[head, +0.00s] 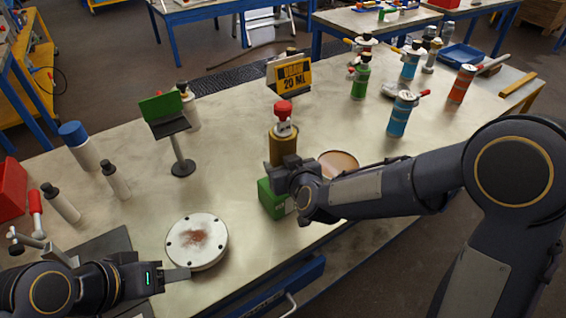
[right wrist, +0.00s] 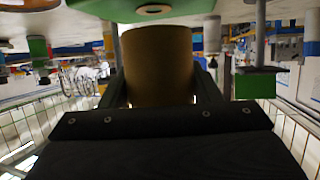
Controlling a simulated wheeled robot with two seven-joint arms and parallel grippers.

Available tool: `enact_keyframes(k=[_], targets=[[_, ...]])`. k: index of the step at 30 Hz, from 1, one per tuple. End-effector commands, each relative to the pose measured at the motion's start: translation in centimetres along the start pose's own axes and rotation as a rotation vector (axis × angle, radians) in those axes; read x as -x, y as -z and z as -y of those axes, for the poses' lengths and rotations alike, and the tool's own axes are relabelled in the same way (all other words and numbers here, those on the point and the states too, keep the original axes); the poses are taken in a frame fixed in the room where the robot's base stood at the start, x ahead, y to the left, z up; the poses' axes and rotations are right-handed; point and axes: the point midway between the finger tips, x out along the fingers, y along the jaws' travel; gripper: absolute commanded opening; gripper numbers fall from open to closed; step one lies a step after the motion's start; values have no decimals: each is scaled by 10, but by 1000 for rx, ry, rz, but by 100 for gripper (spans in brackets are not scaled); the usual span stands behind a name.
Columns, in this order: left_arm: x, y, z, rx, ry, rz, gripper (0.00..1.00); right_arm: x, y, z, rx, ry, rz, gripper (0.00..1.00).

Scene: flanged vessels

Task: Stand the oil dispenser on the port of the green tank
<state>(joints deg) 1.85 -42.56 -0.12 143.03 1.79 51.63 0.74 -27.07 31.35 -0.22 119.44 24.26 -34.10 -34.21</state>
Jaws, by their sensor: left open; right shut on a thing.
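The oil dispenser (head: 283,148) has a brown cylindrical body and a red and white top. My right gripper (head: 288,172) is shut on its body and holds it about upright; the body also shows between the fingers in the right wrist view (right wrist: 158,65). The green tank (head: 270,200) is a green block on the table, just below the dispenser. The port (right wrist: 153,10) shows as a tan ring with a dark hole on the green face, apart from the dispenser's end in that view. My left gripper (head: 177,276) is open beside the white round flange plate (head: 197,242).
A brown round disc (head: 338,163) lies right of the dispenser. A yellow "20 ML" sign (head: 290,77) stands behind it. Several coloured bottles (head: 400,113) stand at back right.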

Motion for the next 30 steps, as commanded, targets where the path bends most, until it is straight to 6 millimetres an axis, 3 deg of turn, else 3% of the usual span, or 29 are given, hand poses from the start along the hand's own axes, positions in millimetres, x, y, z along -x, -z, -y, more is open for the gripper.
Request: enact_keyframes(k=[30], targets=[[-12,-6,6,0,0,0,55,-6,-13,0,1,0,-3,22]])
